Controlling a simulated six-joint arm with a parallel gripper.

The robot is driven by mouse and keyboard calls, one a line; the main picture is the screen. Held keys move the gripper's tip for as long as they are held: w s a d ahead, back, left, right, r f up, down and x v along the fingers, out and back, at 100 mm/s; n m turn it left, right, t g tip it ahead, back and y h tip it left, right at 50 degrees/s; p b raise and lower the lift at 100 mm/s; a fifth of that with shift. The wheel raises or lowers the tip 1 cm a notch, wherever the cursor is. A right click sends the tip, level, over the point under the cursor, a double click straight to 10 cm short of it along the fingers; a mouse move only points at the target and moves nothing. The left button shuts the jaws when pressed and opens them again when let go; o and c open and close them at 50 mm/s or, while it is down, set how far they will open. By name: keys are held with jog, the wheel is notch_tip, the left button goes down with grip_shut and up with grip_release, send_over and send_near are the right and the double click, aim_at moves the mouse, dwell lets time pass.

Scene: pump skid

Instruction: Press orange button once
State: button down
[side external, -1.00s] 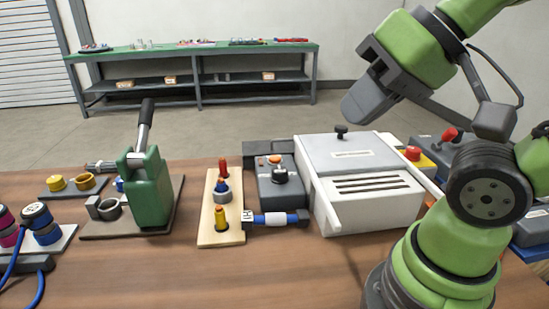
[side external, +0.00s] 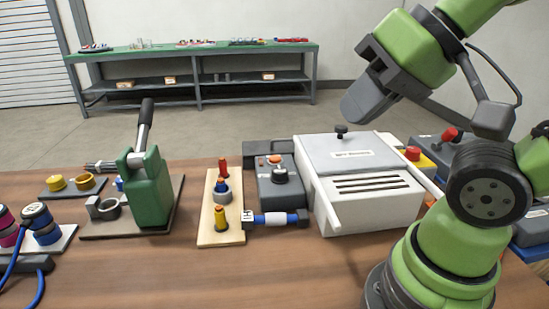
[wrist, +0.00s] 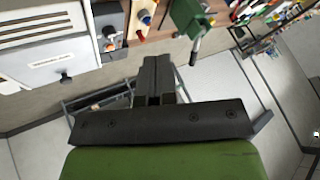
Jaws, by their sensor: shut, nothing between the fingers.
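The orange button (side external: 275,159) sits on top of a dark grey control box (side external: 266,187), behind a black knob, left of the white lidded box. In the wrist view the control box (wrist: 104,14) shows at the top, and an orange spot, likely the button (wrist: 96,107), lies below the knob. My gripper (side external: 362,108) is shut and empty, high above and to the right of the control box, over the back of the white box. In the wrist view my gripper (wrist: 154,62) has its fingers together, with nothing touching them.
The white box (side external: 370,205) with a black-knobbed lid stands right of the control box. A wooden peg board (side external: 210,236), a blue-and-white cylinder (side external: 275,219) and a green lever press (side external: 150,190) are to the left. A red button on a yellow box (side external: 413,153) sits at right.

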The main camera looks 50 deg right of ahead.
jog(key=w+d+r+m+t, duration=0.1)
jog(key=w+r+m, duration=0.1)
jog(key=w+m, duration=0.7)
jog(key=m+h, duration=0.7)
jog(key=m, duration=1.4)
send_over(273, 158)
notch_tip(273, 158, down, 16)
jog(key=shift+s+f, duration=0.1)
jog(key=shift+f, duration=0.1)
jog(key=shift+g, duration=0.3)
jog(key=shift+n, duration=0.3)
jog(key=shift+f, duration=4.4)
jog(key=shift+f, duration=0.1)
jog(key=shift+f, duration=0.3)
